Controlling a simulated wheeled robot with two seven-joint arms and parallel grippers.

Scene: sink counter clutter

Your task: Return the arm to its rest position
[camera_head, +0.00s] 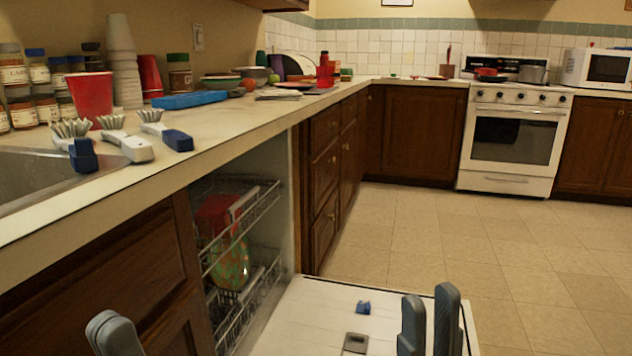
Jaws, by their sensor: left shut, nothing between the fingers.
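My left gripper (113,334) is at the bottom left, in front of the dark wood cabinet below the counter. Its grey fingers are together and hold nothing. My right gripper (429,318) is at the bottom right, over the open dishwasher door (318,301). Its two grey fingers stand apart with a narrow gap and nothing visible between them. The wrists and most of both arms are out of the picture.
The open dishwasher's racks (243,212) hold a red item (213,215) and a greenish patterned item (232,265). Several brushes (165,132) lie by the sink (45,172). A red cup (91,95), jars and stacked cups crowd the counter. The tiled floor (420,235) is clear.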

